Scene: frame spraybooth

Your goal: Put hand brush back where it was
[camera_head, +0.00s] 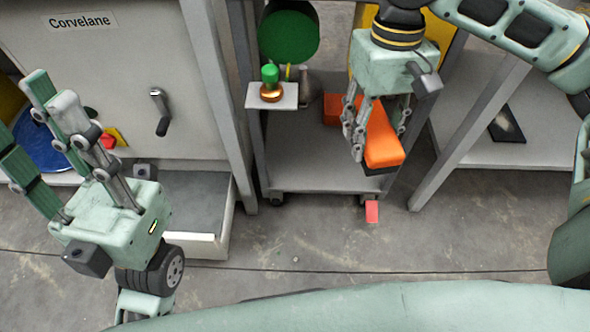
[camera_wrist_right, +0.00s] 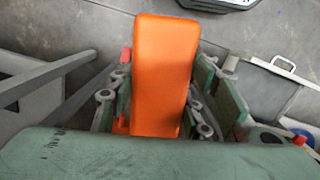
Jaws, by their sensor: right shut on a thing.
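The hand brush (camera_head: 383,140) has an orange body with a dark underside. My right gripper (camera_head: 376,130) is shut on it and holds it at the right front part of the grey cart. In the right wrist view the orange body (camera_wrist_right: 165,70) stands out between the fingers of my right gripper (camera_wrist_right: 160,95). Another orange piece (camera_head: 332,108) shows behind the fingers; I cannot tell whether it is separate. My left gripper (camera_head: 45,115) is open and empty at the left, in front of the grey cabinet.
The grey cart (camera_head: 310,172) carries a small shelf with a green-topped brass item (camera_head: 271,84). A green disc (camera_head: 289,38) is behind. A grey table (camera_head: 470,140) at the right bears a flat dark item (camera_head: 507,124). A red piece (camera_head: 372,211) is near the cart's front.

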